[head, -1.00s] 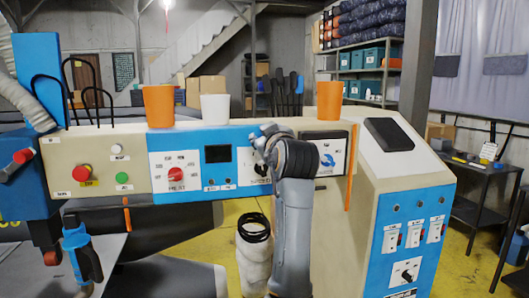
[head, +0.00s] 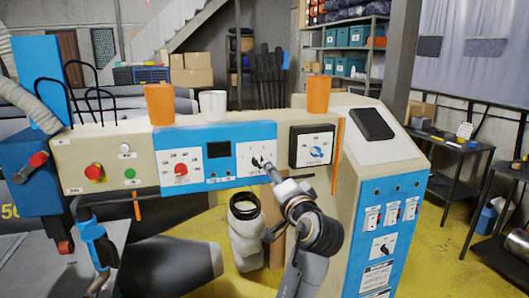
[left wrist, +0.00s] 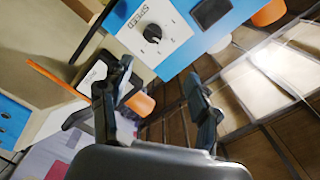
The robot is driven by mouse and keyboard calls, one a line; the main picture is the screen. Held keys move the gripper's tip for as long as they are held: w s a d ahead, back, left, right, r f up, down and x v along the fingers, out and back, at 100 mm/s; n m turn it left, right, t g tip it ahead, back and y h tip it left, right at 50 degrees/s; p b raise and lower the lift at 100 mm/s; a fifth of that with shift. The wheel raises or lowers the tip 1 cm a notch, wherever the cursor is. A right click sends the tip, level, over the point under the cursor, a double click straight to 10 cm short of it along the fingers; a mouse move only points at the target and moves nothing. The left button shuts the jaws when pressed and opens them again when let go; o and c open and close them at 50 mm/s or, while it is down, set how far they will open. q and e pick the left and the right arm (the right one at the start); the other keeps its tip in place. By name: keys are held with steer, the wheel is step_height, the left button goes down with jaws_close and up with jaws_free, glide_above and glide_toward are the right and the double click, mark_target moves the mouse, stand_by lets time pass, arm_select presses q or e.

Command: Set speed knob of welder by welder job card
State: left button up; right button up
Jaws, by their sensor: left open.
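The speed knob (left wrist: 152,33) is a round black knob on a white plate marked SPEED in the left wrist view. In the head view its plate (head: 246,153) is on the welder's blue panel, and gripper parts partly cover the knob. My left gripper (left wrist: 160,74) is open with nothing between its fingers; the knob lies beyond the fingertips, toward the picture's top. In the head view the gripper (head: 267,166) is in front of the plate; contact cannot be told. A white card with a dark header (head: 376,276) is low on the cabinet front; its text is unreadable. My right gripper is not seen.
A red heat knob (head: 181,170) and a dark display (head: 218,150) are left of the speed plate. A black-framed dial (head: 313,146) is to its right. Cups stand on top, including an orange one (head: 318,95).

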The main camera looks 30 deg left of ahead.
mark_target(258, 161)
arm_select(q)
steer(key=w+a+f+m+p, duration=0.1)
steer(key=w+a+m+p, duration=0.2)
steer(key=w+a+p, duration=0.2)
steer(key=x, duration=0.4)
steer(key=shift+w+a+f, duration=0.15)
steer(key=shift+a+f, duration=0.15)
steer(key=shift+a, duration=0.1)
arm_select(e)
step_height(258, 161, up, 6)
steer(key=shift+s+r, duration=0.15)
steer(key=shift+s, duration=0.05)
